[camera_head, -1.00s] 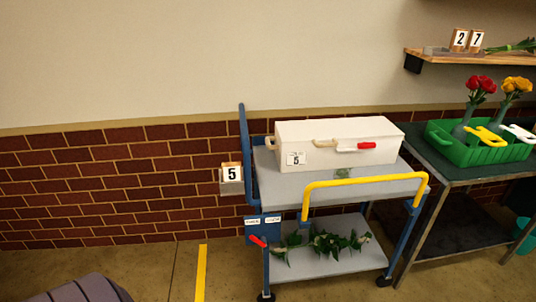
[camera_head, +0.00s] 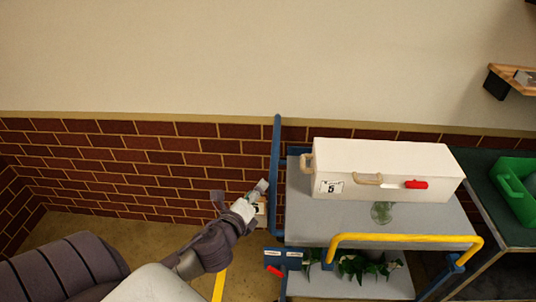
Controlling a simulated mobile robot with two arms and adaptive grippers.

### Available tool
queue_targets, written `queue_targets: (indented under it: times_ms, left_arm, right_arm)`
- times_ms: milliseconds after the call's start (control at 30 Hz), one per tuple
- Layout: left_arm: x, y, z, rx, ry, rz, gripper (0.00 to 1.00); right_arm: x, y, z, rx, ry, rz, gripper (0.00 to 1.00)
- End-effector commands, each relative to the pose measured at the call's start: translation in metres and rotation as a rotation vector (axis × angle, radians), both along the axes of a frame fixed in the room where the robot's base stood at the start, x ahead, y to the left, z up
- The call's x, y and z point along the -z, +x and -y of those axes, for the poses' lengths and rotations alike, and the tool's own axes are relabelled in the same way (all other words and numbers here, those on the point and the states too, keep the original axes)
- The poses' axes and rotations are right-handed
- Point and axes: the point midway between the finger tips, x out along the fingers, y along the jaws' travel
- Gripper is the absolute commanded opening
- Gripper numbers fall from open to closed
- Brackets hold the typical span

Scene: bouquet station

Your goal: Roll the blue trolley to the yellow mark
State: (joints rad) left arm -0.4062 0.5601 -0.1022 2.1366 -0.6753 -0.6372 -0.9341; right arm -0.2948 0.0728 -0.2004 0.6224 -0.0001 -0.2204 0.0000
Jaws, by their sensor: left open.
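The blue trolley (camera_head: 275,175) stands against the brick wall, right of centre, with a grey top, a lower shelf and a yellow rail (camera_head: 400,238) along its near side. A small red lever (camera_head: 275,270) shows low on its left end. The yellow mark (camera_head: 219,288) is a strip on the floor left of the trolley, partly hidden by my left arm. My left gripper (camera_head: 264,192) is open and empty, just left of the trolley's upright blue end frame. My right gripper is out of view.
A dark table (camera_head: 485,190) with a green crate (camera_head: 512,190) stands close on the right. A wall shelf (camera_head: 505,85) is above.

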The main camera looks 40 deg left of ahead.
Motion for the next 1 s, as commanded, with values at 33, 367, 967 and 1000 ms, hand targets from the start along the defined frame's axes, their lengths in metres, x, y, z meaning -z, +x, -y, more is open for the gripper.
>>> queue_targets:
  times_ms: [33,367,967,1000]
  left_arm:
    - [-0.002,0.003,0.000,0.001,0.006,0.003,0.52]
    - [0.008,0.058,-0.012,-0.001,0.003,0.005,0.52]
    - [0.029,0.130,-0.028,0.002,0.000,0.001,0.52]
    - [0.029,0.131,-0.028,0.002,0.000,0.001,0.52]
  right_arm:
    - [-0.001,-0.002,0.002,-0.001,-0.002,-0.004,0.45]
    - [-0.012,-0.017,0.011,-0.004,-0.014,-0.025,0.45]
    - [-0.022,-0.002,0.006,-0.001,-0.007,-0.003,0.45]
    - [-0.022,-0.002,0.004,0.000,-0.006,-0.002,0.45]
